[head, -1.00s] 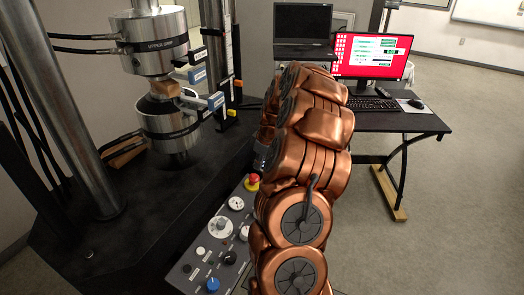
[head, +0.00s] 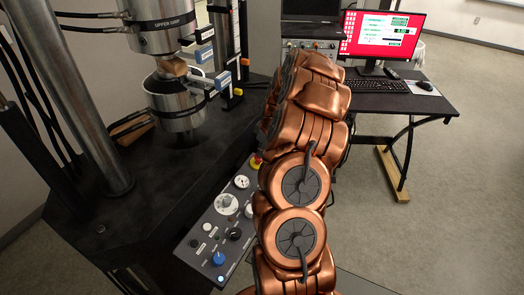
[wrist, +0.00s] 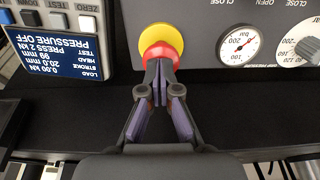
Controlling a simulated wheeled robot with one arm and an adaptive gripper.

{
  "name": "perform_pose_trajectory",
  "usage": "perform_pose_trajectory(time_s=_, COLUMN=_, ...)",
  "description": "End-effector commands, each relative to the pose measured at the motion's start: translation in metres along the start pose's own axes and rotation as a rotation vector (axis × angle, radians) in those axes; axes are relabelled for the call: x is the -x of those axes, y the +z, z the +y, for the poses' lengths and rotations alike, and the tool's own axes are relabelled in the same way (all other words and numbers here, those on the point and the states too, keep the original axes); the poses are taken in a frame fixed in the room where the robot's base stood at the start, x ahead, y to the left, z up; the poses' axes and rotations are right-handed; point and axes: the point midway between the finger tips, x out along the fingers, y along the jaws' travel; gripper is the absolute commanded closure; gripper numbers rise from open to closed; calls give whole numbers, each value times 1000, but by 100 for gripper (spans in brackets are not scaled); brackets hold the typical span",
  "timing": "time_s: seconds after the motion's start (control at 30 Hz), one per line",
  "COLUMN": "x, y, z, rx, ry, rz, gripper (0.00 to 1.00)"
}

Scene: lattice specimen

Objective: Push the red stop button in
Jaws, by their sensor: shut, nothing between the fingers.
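The red stop button (wrist: 168,50) sits on a round yellow collar (wrist: 152,33) on the grey control panel, at the upper middle of the wrist view. My gripper (wrist: 160,70) is shut and empty, pointing at the button. Its fingertips overlap the lower part of the red cap; I cannot tell whether they touch it. In the head view the button (head: 257,158) shows as a small red spot at the panel's far end, partly hidden by my copper arm. My gripper is hidden behind the arm there.
A pressure gauge (wrist: 238,45) and a white dial (wrist: 309,48) sit right of the button. A display box (wrist: 58,42) is on the left. The testing machine's lower grip (head: 176,104) stands beyond the panel. A desk with a red-screened monitor (head: 383,36) is at the right.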

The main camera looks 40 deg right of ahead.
Motion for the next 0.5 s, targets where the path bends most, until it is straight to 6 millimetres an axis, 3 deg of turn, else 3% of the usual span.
perform_pose_trajectory(time_s=0.3, x=-22, y=1, z=0, rx=-1, ry=-1, rz=0, gripper=100)
perform_pose_trajectory(time_s=0.5, x=-25, y=1, z=-2, rx=0, ry=-5, rz=-2, gripper=100)
